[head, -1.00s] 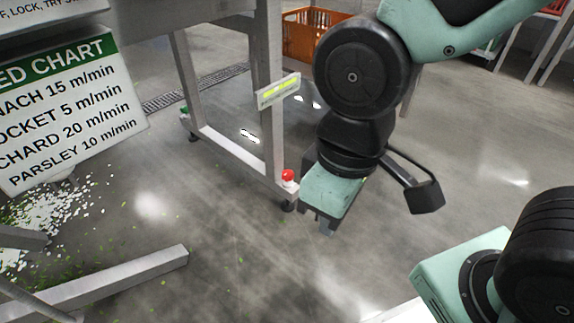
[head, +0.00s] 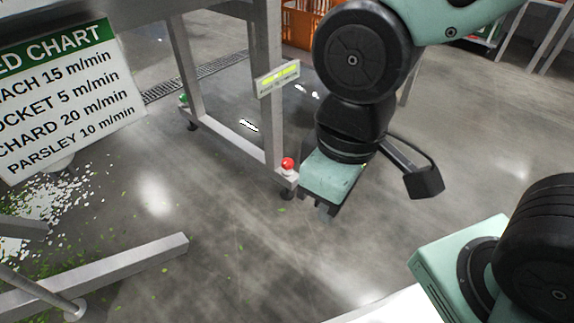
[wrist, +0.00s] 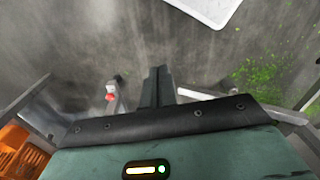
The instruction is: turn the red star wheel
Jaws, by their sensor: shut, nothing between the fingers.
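A small red knob (head: 287,163) sits on top of a low corner of a grey metal frame (head: 235,148), near the floor. It also shows in the wrist view (wrist: 110,96), left of the fingers. Its shape is too small to tell whether it is a star wheel; no other red wheel is clear. My gripper (head: 325,211) points down just right of the knob in the head view, apart from it. In the wrist view its two fingers (wrist: 157,86) are together, with nothing between them.
A metal beam (head: 120,272) lies low at front left, near scattered white and green scraps (head: 50,210). An orange crate (head: 298,28) stands behind the frame. The floor between beam and gripper is mostly clear.

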